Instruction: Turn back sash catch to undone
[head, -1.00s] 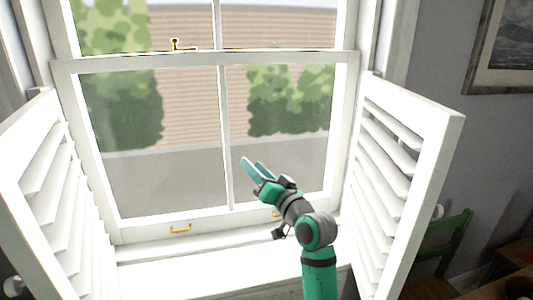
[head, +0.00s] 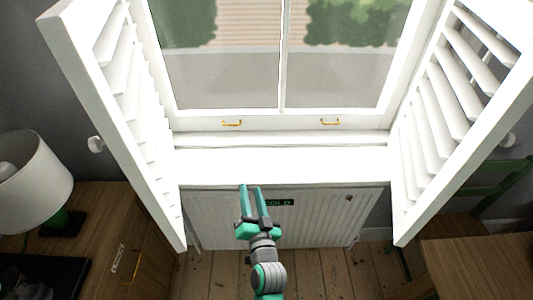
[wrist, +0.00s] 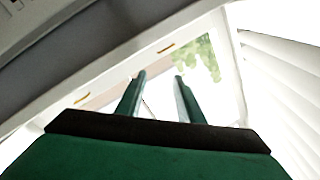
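The sash catch is out of view in both current views; the head view is tilted down to the lower window. The lower sash (head: 200,124) shows its bottom rail with two brass pulls, a left one (head: 232,123) and a right one (head: 330,122). My gripper (head: 251,187) is in front of the sill, low and left of the window's middle bar. Its two teal fingers are apart with nothing between them. In the wrist view my gripper (wrist: 159,76) also shows open, with the window frame and two brass pulls beyond it.
White louvred shutters stand open at the left (head: 120,100) and right (head: 470,100) of the window. A white sill (head: 285,166) and a radiator (head: 320,222) lie below. A lamp (head: 30,180) on a wooden cabinet (head: 95,235) is at left, a wooden table (head: 475,265) at right.

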